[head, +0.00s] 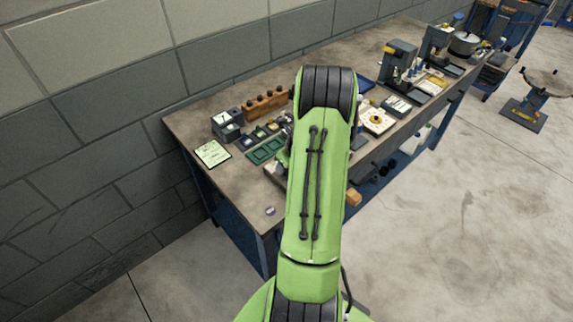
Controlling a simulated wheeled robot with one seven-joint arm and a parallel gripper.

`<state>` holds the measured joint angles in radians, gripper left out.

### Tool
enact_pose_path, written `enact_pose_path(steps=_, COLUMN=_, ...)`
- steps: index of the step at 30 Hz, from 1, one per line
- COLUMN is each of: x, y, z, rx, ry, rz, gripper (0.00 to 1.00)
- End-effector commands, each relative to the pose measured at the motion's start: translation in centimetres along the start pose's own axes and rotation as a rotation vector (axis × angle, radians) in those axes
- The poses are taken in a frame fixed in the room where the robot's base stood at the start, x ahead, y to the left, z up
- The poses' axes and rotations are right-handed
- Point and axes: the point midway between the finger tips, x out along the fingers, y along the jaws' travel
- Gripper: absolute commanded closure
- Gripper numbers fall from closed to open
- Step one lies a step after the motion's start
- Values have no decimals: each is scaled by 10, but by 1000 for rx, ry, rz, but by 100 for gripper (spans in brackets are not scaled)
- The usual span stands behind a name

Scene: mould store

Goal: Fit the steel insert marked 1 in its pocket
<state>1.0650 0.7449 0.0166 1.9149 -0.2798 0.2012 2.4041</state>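My green arm (315,175) reaches over the workbench (190,118) and hides the middle of its top. My gripper is hidden behind the arm, so its fingers and anything in them do not show. A grey block (222,120) with a white mark stands near the bench's left end; the mark is too small to read surely as 1 or 7. Dark green trays (266,151) with recesses lie to the right of it. I cannot make out a steel insert marked 1 or its pocket.
A wooden rack with dark knobs (266,104) stands near the wall. A pale card (212,153) lies at the left edge, and a small round disc (270,211) near the front corner. Machines (399,62) fill the far right bench. The front left bench top is mostly clear.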

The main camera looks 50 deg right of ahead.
Motion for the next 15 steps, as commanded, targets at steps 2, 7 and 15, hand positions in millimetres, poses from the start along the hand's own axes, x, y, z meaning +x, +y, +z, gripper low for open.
enact_pose_path(steps=2, x=0, y=0, z=0, rx=0, ry=-1, rz=-1, gripper=100)
enact_pose_path(steps=7, x=0, y=0, z=0, rx=0, ry=-1, rz=0, gripper=100)
enact_pose_path(steps=15, x=0, y=0, z=0, rx=0, ry=-1, rz=0, gripper=32)
